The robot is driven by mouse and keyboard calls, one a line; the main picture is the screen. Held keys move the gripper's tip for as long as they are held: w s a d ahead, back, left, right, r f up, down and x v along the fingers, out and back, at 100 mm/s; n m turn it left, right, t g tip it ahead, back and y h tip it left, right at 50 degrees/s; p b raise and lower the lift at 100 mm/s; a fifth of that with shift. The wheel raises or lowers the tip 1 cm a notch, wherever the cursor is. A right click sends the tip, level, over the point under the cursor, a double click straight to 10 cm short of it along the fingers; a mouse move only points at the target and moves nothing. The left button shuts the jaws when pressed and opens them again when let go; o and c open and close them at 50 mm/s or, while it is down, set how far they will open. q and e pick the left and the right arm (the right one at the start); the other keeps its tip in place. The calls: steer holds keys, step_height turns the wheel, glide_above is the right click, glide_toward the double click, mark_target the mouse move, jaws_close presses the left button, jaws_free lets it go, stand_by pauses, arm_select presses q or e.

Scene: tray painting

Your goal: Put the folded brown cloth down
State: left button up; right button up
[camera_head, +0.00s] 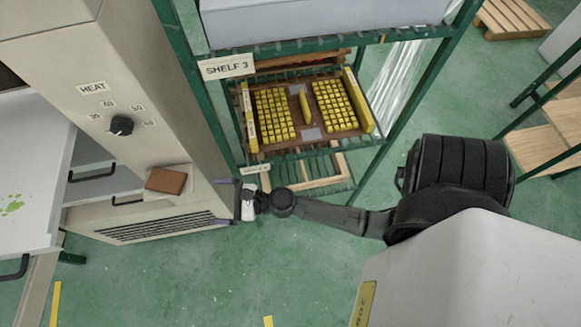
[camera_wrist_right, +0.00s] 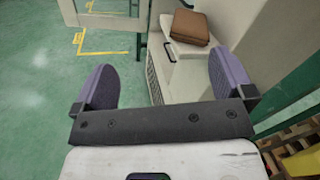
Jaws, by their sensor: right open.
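The folded brown cloth (camera_head: 166,181) lies on a small ledge at the side of the beige heater cabinet, and it also shows in the right wrist view (camera_wrist_right: 191,27). My right gripper (camera_head: 219,200) is open and empty, just to the right of the cloth and apart from it. In the right wrist view its two purple fingers (camera_wrist_right: 164,88) are spread wide, with the cloth beyond them. My left gripper is not in view.
The beige cabinet (camera_head: 60,60) has a heat knob (camera_head: 121,125) and a lower vent. A green rack (camera_head: 188,70) holds a tray (camera_head: 283,143) of yellow pieces. A white table (camera_head: 50,150) with green paint spots stands left. Green floor is clear in front.

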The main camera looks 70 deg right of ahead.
steer(key=s+a+f+n+g+y, duration=0.15)
steer(key=s+a+n+g, duration=0.3)
steer(key=n, duration=0.55)
steer(key=s+a+n+g+y, duration=0.2)
steer(key=s+a+n+g, duration=0.3)
steer(key=n, duration=0.6)
steer(key=s+d+f+n+g+h, duration=0.1)
steer(key=s+d+n+g+h, duration=0.3)
steer(key=s+d+n+h, duration=0.5)
steer(key=shift+s+d, duration=1.05)
steer(key=shift+s, duration=0.05)
step_height(320, 180, up, 31)
steer(key=p, duration=3.1)
steer(key=shift+r+p, duration=0.2)
steer(key=shift+p, duration=0.1)
